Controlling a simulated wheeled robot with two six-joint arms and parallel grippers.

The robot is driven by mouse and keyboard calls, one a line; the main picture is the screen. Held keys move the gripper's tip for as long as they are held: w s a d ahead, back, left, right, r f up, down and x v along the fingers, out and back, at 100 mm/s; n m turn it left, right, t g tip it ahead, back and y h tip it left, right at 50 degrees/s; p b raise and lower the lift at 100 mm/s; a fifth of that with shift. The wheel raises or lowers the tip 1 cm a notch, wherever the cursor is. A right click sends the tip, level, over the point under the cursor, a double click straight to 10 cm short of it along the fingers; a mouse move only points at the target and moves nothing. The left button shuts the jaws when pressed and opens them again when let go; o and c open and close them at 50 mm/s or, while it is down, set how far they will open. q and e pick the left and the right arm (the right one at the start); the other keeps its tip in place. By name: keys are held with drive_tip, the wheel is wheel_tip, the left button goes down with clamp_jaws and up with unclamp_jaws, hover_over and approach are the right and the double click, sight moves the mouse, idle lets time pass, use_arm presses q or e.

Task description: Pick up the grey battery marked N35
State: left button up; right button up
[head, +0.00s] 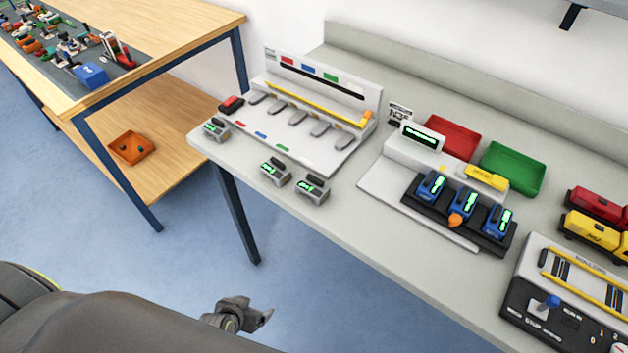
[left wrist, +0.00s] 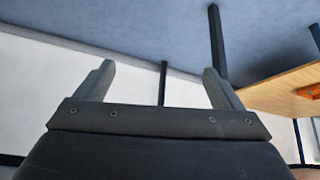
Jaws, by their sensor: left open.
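Three grey blocks with lit green displays stand near the front left of the grey table: one at the left corner (head: 215,130), one in the middle (head: 275,173) and one on the right (head: 312,191). They look like grey batteries, but their markings are too small to read, so I cannot tell which is N35. My left gripper (head: 259,317) is low in the head view, in front of the table and apart from the blocks. The left wrist view shows its two fingers (left wrist: 155,72) spread and empty. My right gripper is not in view.
Behind the blocks stands a white rack (head: 330,85) with grey pieces. To the right, a dark holder (head: 483,242) carries blue blocks, with red (head: 451,138) and green (head: 513,168) trays behind. A control panel (head: 565,300) stands front right. A wooden shelf unit (head: 190,50) stands left.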

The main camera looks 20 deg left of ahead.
use_arm(q)
drive_tip(key=w+d+r+m+t+h+p, duration=0.1)
drive_tip(key=w+d+r+t, duration=0.15)
drive_tip(key=r, duration=0.95)
drive_tip(key=w+d+r+m+t+h+p, duration=0.1)
drive_tip(key=w+d+r+t+h+p, duration=0.15)
drive_tip(key=r, duration=0.95)
drive_tip(key=w+d+r+m+t+p, duration=0.1)
drive_tip(key=w+r, duration=0.2)
drive_tip(key=r, duration=1)
drive_tip(key=p, duration=0.2)
approach(311, 188)
drive_tip(key=x, duration=0.5)
drive_tip(key=shift+w+f, duration=0.15)
drive_tip(key=shift+w, duration=0.1)
drive_tip(key=shift+w+d+f+p, duration=0.15)
drive_tip(key=shift+w+d+p, duration=0.05)
drive_tip(key=shift+w+p, duration=0.4)
drive_tip(key=shift+p+x, duration=0.35)
drive_tip(key=shift+x, duration=1.6)
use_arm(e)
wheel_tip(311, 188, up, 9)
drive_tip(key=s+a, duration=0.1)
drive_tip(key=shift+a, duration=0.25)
